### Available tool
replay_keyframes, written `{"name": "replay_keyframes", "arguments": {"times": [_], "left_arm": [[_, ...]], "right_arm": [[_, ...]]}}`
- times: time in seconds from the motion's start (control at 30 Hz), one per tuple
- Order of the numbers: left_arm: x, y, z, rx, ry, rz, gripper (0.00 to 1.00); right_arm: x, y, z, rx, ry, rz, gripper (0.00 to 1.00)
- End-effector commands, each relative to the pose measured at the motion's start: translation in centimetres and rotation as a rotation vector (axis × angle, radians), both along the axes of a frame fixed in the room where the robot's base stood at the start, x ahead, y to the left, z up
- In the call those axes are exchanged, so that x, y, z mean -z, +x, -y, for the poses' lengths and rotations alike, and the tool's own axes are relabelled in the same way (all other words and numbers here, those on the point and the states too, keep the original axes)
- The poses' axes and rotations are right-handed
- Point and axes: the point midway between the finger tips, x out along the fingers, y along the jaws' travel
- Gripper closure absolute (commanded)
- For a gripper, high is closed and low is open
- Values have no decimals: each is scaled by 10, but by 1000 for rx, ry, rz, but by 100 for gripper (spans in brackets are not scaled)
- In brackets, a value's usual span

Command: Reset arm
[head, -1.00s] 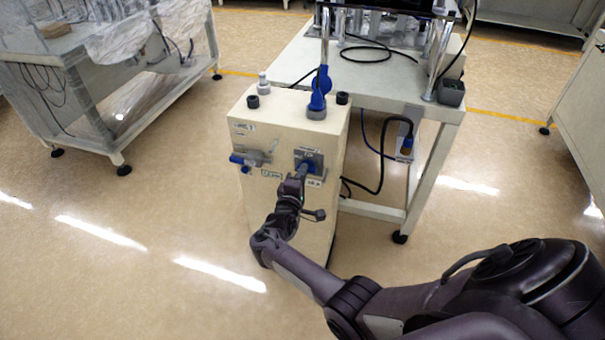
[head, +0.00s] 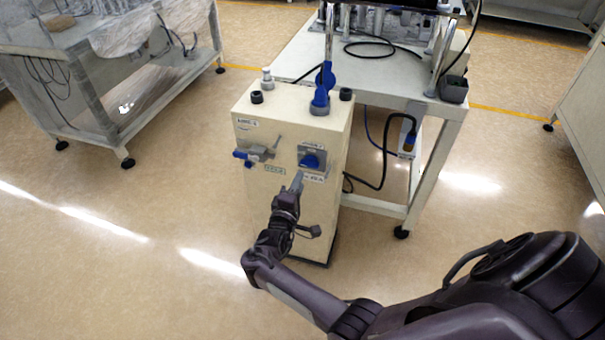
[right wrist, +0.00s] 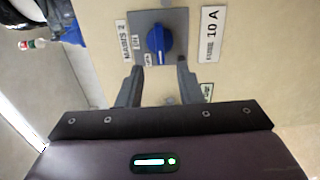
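My right gripper (head: 297,181) is in front of a cream cabinet (head: 300,225), just below a blue rotary knob (head: 312,161) on a grey plate. In the right wrist view the gripper (right wrist: 158,76) is open, with its two fingers apart and nothing between them. The blue knob (right wrist: 159,41) shows beyond the fingertips, apart from them, with its bar close to upright in that view. My left gripper is in neither view.
A blue-handled lever valve (head: 256,154) sits on the cabinet front. A blue fitting with a pipe (head: 323,90) rises from its top. A white table (head: 385,75) stands behind. Another bench (head: 95,120) is at the left. Floor in front and left is clear.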

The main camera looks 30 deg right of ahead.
Motion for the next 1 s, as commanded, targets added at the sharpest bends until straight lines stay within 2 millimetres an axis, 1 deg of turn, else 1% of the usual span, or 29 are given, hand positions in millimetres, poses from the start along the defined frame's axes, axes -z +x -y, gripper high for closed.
{"name": "replay_keyframes", "arguments": {"times": [0.03,0.17,0.6,0.67,0.73,0.77,0.87,0.9,0.97,1.0], "left_arm": [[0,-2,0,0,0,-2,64],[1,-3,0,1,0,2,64],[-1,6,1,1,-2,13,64],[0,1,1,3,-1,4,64],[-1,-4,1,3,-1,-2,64],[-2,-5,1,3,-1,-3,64],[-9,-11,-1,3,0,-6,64],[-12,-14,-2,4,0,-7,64],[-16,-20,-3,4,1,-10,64],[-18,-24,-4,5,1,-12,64]], "right_arm": [[0,-4,-4,1,1,-1,67],[0,-8,-8,1,0,0,67],[0,-8,-8,1,-1,1,67],[1,-8,-8,-1,2,-1,67],[9,-11,-9,-15,23,-7,67],[16,-12,-10,-28,42,-13,67],[56,-27,-14,-91,162,-44,67],[79,-38,-17,-118,232,-64,67],[116,-59,-23,-152,355,-101,67],[141,-77,-28,-167,441,-130,67]]}}
